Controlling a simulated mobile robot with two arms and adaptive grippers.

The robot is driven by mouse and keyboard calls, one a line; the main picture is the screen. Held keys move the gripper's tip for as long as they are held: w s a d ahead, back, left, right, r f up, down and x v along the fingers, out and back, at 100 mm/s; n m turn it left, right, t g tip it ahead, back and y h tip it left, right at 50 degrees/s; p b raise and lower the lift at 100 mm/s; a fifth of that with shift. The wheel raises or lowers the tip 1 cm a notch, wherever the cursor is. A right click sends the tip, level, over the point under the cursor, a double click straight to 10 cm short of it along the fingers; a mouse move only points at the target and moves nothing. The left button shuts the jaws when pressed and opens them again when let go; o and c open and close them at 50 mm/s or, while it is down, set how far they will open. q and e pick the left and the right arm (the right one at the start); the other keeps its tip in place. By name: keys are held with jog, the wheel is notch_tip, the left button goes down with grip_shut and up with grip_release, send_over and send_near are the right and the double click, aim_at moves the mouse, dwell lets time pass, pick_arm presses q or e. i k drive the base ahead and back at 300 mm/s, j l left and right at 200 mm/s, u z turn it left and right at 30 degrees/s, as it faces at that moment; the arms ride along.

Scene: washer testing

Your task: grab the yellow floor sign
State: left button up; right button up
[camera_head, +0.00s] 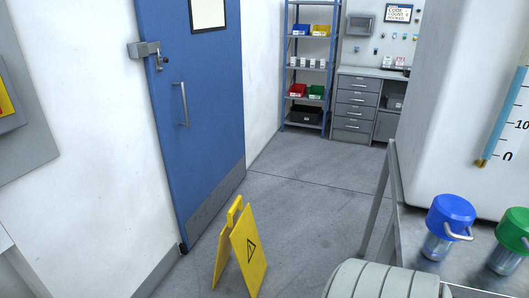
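The yellow floor sign (247,250) stands on the grey floor at the bottom middle, in front of the blue door. It is an A-frame with a black warning triangle on its right panel and a handle at the top. The panels are spread apart at the bottom, and the lower edge of the sign is close to the picture's bottom edge. Neither of my grippers is in view, and nothing is seen touching the sign.
A closed blue door (195,90) is behind the sign at left. At right a metal bench (413,235) holds a blue-capped container (450,218) and a green-capped container (513,228). Shelves (309,75) and a drawer cabinet (355,108) stand at the back. The floor (310,190) between is clear.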

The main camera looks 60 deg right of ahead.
aim_at(242, 234)
jog(key=z, duration=1.55)
jog(key=i+j+z, duration=0.1)
jog(key=i, duration=0.25)
jog(key=i+j, duration=0.15)
jog(key=i, duration=0.25)
jog(key=i+j+z, duration=0.15)
jog(key=i, duration=0.2)
